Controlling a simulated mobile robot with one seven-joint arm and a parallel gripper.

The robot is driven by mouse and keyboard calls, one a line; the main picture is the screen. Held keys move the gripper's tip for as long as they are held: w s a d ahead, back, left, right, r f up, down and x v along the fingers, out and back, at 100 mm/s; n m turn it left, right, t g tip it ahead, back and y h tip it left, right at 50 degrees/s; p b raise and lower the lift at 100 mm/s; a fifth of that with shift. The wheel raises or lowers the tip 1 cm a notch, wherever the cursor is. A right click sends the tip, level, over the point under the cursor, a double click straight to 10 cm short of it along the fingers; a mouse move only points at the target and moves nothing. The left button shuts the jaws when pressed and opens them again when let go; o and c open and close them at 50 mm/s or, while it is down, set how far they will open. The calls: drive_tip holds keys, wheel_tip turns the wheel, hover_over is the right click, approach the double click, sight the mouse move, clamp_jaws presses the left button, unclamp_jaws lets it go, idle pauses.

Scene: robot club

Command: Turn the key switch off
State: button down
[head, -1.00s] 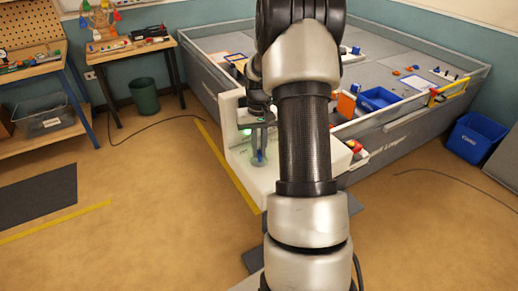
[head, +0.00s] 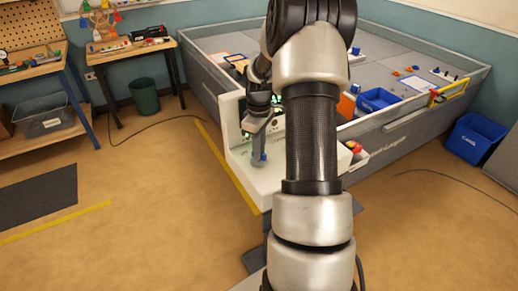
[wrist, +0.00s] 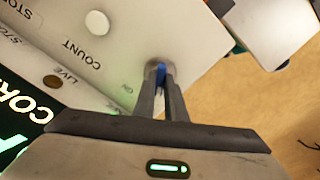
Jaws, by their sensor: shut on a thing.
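The key switch (wrist: 160,69) has a blue key and sits on a white panel (wrist: 85,50), beside a small "ON" label. My gripper (wrist: 161,88) is shut on the blue key, with one finger on each side of it. The fingers hide most of the key and the switch around it. In the head view my gripper (head: 259,146) reaches down to the white console (head: 285,178), and the blue key (head: 261,156) shows small under the fingertips. The key's exact angle is hard to tell.
The panel carries a white round button (wrist: 97,23) by "COUNT" and a brown round part (wrist: 53,82) by "LIVE". A green-lit display (wrist: 18,120) lies at the left. A grey-walled arena (head: 400,135) stands behind the console. My arm hides part of the console.

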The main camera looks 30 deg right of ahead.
drive_tip(key=shift+r+n, duration=0.1)
drive_tip(key=shift+n, duration=1)
drive_tip(key=shift+w, duration=0.1)
drive_tip(key=c, duration=1.8)
unclamp_jaws()
wheel_tip(320, 180, up, 17)
drive_tip(key=shift+r, duration=0.2)
